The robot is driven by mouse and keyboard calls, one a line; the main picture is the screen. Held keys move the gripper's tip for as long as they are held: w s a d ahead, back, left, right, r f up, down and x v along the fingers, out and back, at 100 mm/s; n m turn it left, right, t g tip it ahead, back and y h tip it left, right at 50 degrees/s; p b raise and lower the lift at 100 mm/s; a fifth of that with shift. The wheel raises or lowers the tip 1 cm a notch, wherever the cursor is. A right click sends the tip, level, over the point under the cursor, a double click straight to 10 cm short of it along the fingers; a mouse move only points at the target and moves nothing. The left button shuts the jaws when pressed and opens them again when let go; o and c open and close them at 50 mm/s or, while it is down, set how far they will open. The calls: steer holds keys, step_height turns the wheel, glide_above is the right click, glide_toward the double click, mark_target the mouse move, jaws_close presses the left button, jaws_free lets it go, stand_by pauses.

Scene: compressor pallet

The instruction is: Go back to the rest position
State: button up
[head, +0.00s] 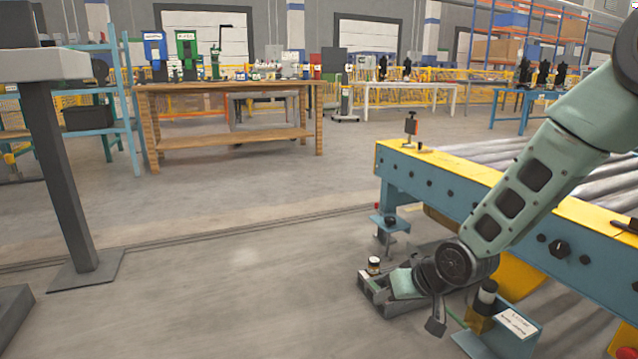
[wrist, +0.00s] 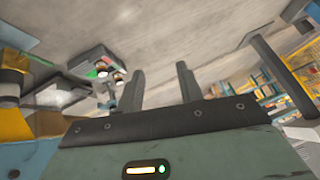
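My gripper (wrist: 162,80) shows in the wrist view with its two dark fingers standing apart and only grey floor between them. It is open and empty. In the head view my arm reaches in from the upper right and bends down beside the yellow-and-blue roller conveyor (head: 470,190). My gripper (head: 437,318) hangs at the arm's lower end, low over the floor. The arm's wrist partly hides the view there, and the gap between the fingers cannot be made out from the head.
A grey box-like fixture (head: 375,292) with a small capped piece (head: 374,265) is close to my gripper. A blue bracket with a white label (head: 516,323) is to its right. A wooden workbench (head: 235,90) stands further back. The floor (head: 220,260) at left centre is clear.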

steer(key=s+r+n+g+h+p, duration=0.1)
steer(key=s+r+n+g+p, duration=0.15)
steer(key=s+r, duration=0.65)
steer(key=s+r+n+g+h+p, duration=0.15)
steer(key=s+r+p, duration=0.35)
steer(key=s, duration=0.7)
steer(key=s+r+n+g+h+p, duration=0.1)
steer(key=s+r+g+h+p, duration=0.15)
steer(key=s+r, duration=0.7)
step_height(320, 180, up, 35)
steer(key=a+y+p, duration=0.1)
steer(key=p, duration=3.5)
steer(key=shift+s+p, duration=0.35)
